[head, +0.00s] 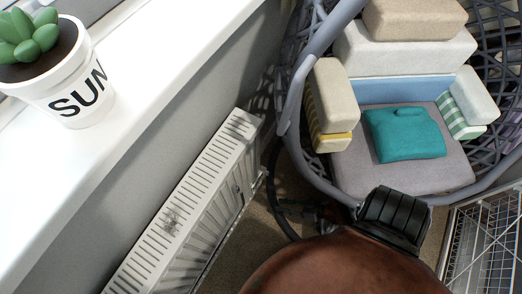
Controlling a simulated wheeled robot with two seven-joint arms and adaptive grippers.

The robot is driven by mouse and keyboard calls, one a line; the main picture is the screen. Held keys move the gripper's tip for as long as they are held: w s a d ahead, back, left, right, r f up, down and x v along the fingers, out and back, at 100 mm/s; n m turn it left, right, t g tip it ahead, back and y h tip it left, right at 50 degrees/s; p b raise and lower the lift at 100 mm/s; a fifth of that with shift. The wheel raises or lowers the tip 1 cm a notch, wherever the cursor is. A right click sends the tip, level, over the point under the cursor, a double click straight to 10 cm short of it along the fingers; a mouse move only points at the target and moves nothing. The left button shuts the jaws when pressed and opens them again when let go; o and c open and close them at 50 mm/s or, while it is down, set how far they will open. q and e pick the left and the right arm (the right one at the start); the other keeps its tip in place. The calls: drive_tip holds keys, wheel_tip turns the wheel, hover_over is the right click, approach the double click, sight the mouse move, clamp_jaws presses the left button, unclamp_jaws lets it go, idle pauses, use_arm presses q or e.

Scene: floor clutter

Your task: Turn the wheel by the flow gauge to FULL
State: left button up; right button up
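I cannot make out the wheel, the flow gauge or a FULL mark in the head view. Dark jointed parts, which seem to be my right gripper (325,216), show low down between the radiator and the hanging chair. They are small and partly hidden behind a large brown rounded shape, so I cannot tell whether the fingers are open or shut, or whether they touch anything. My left gripper is not in view.
A white radiator (185,205) stands below a white sill (145,55) with a potted succulent (75,95). A grey hanging chair (298,95) holds cushions and a teal cloth (402,135). A black ribbed object (395,217) and a brown rounded shape (340,268) fill the lower middle. A wire rack (485,250) stands right.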

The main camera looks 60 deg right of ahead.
drive_tip(key=w+d+r+n+t+h+b, duration=0.25)
drive_tip(key=w+d+r+t+b, duration=0.3)
drive_tip(key=d, duration=0.35)
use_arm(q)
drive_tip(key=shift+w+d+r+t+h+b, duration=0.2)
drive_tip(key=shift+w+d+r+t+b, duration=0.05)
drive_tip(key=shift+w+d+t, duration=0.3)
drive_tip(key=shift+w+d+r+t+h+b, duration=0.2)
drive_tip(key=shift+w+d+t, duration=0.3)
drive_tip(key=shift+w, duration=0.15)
use_arm(e)
drive_tip(key=w+a, duration=0.1)
drive_tip(key=w, duration=0.6)
drive_tip(key=shift+r+m, duration=0.25)
drive_tip(key=shift+m, duration=0.2)
clamp_jaws()
drive_tip(key=shift+a, duration=0.1)
